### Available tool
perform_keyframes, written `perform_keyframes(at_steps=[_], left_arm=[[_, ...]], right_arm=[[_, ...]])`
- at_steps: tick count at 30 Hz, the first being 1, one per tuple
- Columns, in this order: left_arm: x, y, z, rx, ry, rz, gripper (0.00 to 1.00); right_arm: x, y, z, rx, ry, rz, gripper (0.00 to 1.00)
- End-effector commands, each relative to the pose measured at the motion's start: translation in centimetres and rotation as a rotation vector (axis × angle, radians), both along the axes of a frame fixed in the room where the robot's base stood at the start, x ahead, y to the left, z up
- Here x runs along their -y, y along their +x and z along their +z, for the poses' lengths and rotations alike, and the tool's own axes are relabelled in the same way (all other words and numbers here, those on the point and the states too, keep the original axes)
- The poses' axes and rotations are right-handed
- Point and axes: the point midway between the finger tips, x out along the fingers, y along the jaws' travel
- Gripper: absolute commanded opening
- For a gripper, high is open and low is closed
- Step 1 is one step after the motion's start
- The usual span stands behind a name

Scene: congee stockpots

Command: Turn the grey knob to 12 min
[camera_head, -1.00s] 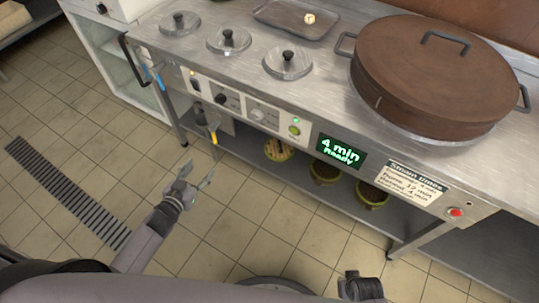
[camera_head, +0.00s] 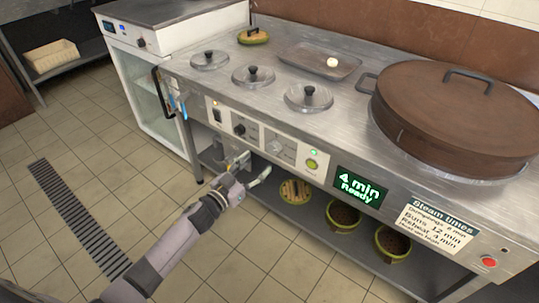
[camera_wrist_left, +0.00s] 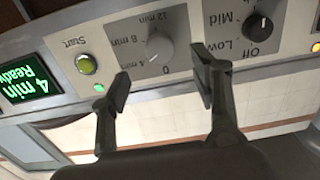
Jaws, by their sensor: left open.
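The grey knob (camera_head: 276,147) is on the counter's front panel, between the black knob (camera_head: 240,130) and the green start button (camera_head: 311,164). In the left wrist view the grey knob (camera_wrist_left: 160,52) has marks 0, 4 min, 8 min and 12 min around it. The display (camera_head: 358,188) reads "4 min Ready". My left gripper (camera_head: 254,168) is open and empty, just in front of and below the knob. In the left wrist view its fingers (camera_wrist_left: 163,78) are on either side of the knob, apart from it. My right gripper is not in view.
A large brown lidded steamer (camera_head: 455,115) stands on the counter at right. A red button (camera_head: 489,262) is at the panel's right end. A sign (camera_head: 434,225) lists buns at 12 min. The tiled floor in front is clear.

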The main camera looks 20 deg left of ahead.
Motion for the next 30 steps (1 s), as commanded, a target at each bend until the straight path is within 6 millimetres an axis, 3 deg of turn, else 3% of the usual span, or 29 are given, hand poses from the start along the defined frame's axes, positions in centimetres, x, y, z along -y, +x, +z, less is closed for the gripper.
perform_keyframes(at_steps=[6,12,24,30], left_arm=[[1.6,4.3,-0.1,0.003,0.001,-0.001,0.57],[2.3,6.4,-0.1,0.0,0.001,0.0,0.57],[2.6,7.0,0.0,-0.001,0.0,0.0,0.57],[2.6,7.0,0.0,-0.001,0.0,0.0,0.44]], right_arm=[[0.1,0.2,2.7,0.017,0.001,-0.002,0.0],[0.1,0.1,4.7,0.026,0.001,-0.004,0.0],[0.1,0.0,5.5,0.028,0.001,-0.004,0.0],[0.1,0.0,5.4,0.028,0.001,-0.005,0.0]])
